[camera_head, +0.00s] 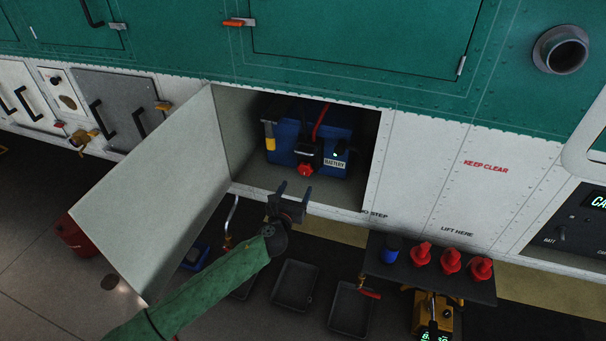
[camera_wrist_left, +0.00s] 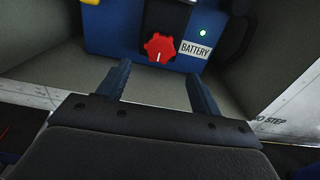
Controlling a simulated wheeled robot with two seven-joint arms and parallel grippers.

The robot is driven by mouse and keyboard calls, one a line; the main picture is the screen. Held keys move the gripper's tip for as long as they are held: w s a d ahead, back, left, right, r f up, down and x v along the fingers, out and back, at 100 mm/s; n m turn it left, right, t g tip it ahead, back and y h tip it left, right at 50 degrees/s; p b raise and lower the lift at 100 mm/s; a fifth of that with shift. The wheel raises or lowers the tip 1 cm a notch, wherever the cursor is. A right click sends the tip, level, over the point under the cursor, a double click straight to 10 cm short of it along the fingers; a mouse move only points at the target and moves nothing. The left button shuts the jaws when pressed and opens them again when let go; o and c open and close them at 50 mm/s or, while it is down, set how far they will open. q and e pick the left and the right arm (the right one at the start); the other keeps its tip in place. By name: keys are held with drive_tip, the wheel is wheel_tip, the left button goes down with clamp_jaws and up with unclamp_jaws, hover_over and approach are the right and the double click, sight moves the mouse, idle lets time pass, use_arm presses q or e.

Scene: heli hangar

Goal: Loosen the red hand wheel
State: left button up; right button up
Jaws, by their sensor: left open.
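The red hand wheel (camera_head: 305,170) is on the front of the blue battery (camera_head: 283,145), inside an open compartment in the helicopter's side. In the left wrist view the red hand wheel (camera_wrist_left: 160,47) shows a white mark on its lower face. A BATTERY label (camera_wrist_left: 195,49) and a small green light are to its right. My left gripper (camera_head: 290,187) is open and empty at the compartment's front sill, below and a little short of the wheel. In the left wrist view its fingers (camera_wrist_left: 158,85) stand apart below the wheel, not touching it. My right gripper is not in view.
The compartment's door (camera_head: 150,185) hangs open at left, beside my left arm. A yellow-capped thing (camera_head: 269,135) stands left of the battery. A dark shelf (camera_head: 400,272) at right carries red items and a blue one. Trays (camera_head: 295,285) lie below the compartment.

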sight(304, 171)
use_arm(q)
drive_tip(key=p+x, duration=0.2)
drive_tip(key=x, duration=0.4)
drive_tip(key=shift+w+r, duration=0.15)
drive_tip(key=shift+w, duration=0.05)
drive_tip(key=shift+w+d, duration=0.2)
drive_tip(key=shift+w, duration=0.5)
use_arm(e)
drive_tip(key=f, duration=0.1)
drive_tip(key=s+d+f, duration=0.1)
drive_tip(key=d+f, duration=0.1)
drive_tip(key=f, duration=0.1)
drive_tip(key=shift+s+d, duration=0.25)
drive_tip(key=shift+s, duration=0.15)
use_arm(q)
drive_tip(key=c, duration=1)
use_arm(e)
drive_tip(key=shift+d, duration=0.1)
